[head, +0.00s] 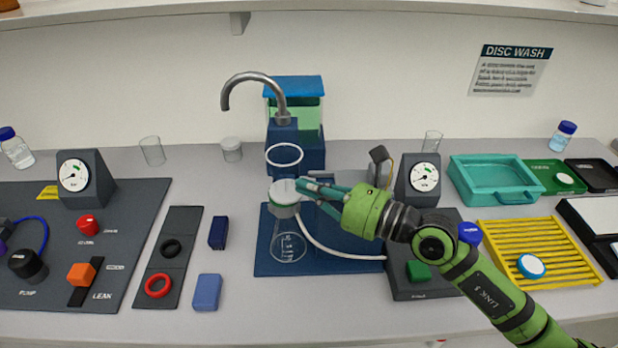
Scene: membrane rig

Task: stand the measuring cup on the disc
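A clear, open cup (152,151) stands at the back left of the bench. A smaller whitish cup with a pale top (231,149) stands to its right. I cannot tell for sure which is the measuring cup. A pale, round disc surface (284,190) tops a holder with a green band, which sits on a clear marked flask (289,245). My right gripper (303,188) reaches in from the right, its fingertips at the right edge of this top. Whether they touch it or hold anything is unclear. My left gripper is not in view.
A white ring (284,155) is held above the holder. A grey tap (252,82) arches behind it. The flask stands on a blue tray (265,262) with a white hose. A gauge (418,178) and yellow rack (555,250) lie right. The bench's front middle is clear.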

